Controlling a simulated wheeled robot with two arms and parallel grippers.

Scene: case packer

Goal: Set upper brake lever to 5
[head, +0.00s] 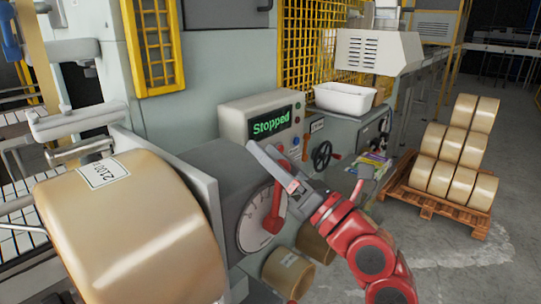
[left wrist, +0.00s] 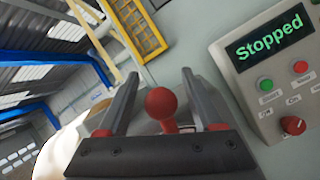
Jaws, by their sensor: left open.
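The upper brake lever (head: 273,222) is a red handle on a round white dial (head: 250,222) with markings, on the side of a grey housing. Its pointer lies across the dial; the number it points to is too small to read. My left gripper (head: 267,154) is at the dial's upper right, partly covering the lever's upper end. In the left wrist view a red ball knob (left wrist: 161,103) shows between the two open fingers (left wrist: 158,88), with gaps on both sides. My right gripper is not in view.
A large tan tape roll (head: 130,235) stands left of the dial. Another roll (head: 288,272) sits below it. A control box (head: 262,108) reading "Stopped" stands behind the gripper. A white bin (head: 343,98), a black handwheel (head: 322,156) and a pallet (head: 436,199) of rolls are to the right.

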